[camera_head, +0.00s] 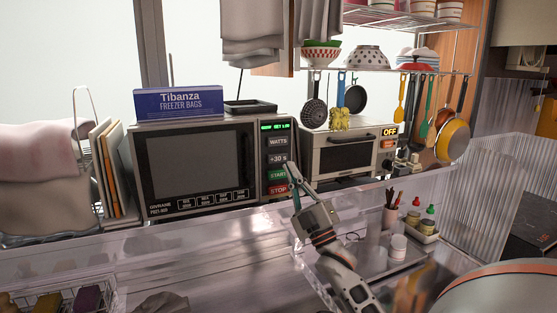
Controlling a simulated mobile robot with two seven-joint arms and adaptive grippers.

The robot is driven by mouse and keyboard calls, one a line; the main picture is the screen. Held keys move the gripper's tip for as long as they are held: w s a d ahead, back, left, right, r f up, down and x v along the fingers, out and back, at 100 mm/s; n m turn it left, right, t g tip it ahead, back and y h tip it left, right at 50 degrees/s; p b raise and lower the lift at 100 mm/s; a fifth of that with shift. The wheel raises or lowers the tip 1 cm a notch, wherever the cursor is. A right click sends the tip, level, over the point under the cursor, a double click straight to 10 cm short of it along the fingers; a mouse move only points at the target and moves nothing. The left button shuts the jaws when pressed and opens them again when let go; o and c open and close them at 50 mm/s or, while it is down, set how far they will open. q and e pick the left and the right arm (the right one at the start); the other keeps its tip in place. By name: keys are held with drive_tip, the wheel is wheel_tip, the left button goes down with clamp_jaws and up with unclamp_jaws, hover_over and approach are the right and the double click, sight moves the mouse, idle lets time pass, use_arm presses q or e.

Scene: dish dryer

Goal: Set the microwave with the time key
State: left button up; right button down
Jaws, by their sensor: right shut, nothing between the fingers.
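The microwave (140,155) stands on the counter left of centre, its dark door facing me. On its right-hand panel are a green-lit display (275,127), a WATTS key (278,142), a +30 s key (276,159), a green START key (277,175) and a red STOP key (278,190). My right gripper (292,169) is shut and empty. Its tips show at the panel's right edge, beside the +30 s and START keys. I cannot tell whether they touch. My left gripper is not in view.
A Tibanza freezer bags box (180,104) lies on the microwave. A small oven (350,155) stands to its right, under hanging utensils. Chopping boards (112,170) stand at its left. A clear ledge (200,228) runs in front. A white jar (398,246) stands lower right.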

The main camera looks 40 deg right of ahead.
sight(277, 158)
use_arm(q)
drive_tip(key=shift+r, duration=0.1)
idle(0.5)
